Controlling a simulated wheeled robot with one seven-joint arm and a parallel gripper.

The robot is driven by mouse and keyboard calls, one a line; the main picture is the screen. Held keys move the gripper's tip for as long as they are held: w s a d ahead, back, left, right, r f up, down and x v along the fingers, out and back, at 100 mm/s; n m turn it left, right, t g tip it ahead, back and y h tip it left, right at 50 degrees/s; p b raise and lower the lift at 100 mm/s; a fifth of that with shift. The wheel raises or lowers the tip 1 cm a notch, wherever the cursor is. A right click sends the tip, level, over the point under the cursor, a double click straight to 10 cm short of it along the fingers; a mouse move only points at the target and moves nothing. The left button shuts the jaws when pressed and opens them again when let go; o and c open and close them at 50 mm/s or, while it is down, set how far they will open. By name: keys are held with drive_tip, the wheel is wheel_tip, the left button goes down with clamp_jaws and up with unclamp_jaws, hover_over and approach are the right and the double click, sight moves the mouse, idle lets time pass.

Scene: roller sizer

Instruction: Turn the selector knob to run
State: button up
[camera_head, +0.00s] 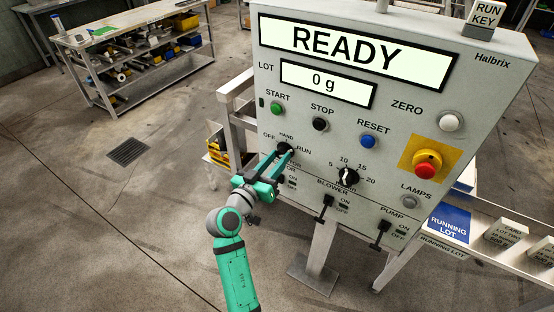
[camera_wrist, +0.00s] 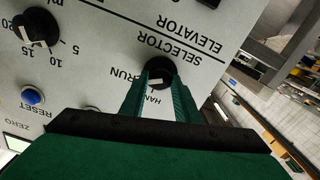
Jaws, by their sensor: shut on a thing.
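The black selector knob (camera_head: 283,141) is on the grey control panel, below the green START button, with OFF, HAND and RUN printed around it. My gripper (camera_head: 287,152) reaches it from below, its green fingers on either side of the knob and shut on it. In the wrist view the panel appears upside down; the knob (camera_wrist: 160,66) sits between the fingertips of my gripper (camera_wrist: 160,78). A white mark shows on the knob between the fingers, close to the RUN and HAND labels. The fingers partly cover the knob, so I cannot tell exactly which label it points to.
The upper display (camera_head: 345,50) reads READY; the lower one (camera_head: 327,83) reads 0 g. The red emergency button (camera_head: 427,164) is farther right. Open floor lies left.

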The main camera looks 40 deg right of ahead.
drive_tip(key=o, duration=1.1)
drive_tip(key=shift+c, duration=0.2)
drive_tip(key=v, duration=1)
drive_tip(key=shift+a, duration=0.4)
drive_tip(key=shift+s, duration=0.1)
